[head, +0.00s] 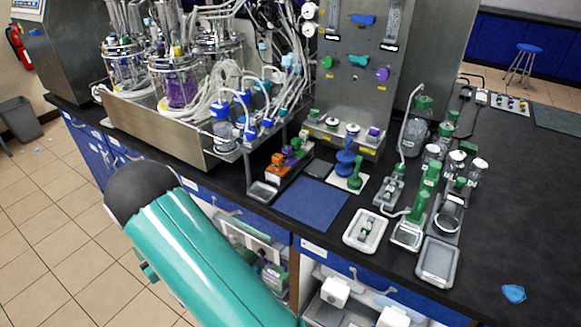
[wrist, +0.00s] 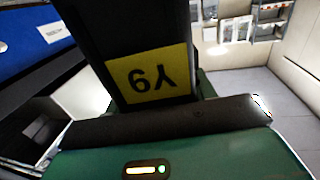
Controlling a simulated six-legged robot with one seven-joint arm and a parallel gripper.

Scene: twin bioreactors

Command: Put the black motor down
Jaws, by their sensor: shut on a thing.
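The black motor (wrist: 125,35) is a dark block with a yellow label, large and close in the wrist view. My gripper (wrist: 165,118) shows there as a dark bar and green housing right against the block. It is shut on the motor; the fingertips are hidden. In the head view my teal arm reaches down in front of the bench's front edge, and neither the gripper nor the motor can be seen. On the black bench (head: 520,205) lies a bare blue mat (head: 312,202) near the front edge.
A steel tray with glass vessels (head: 180,85) stands left of the mat. Small parts and a blue fitting (head: 346,158) stand behind it. White trays (head: 366,231) and green-capped bottles are to its right. The bench at far right is mostly clear. A blue cabinet front (wrist: 40,35) is close in the wrist view.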

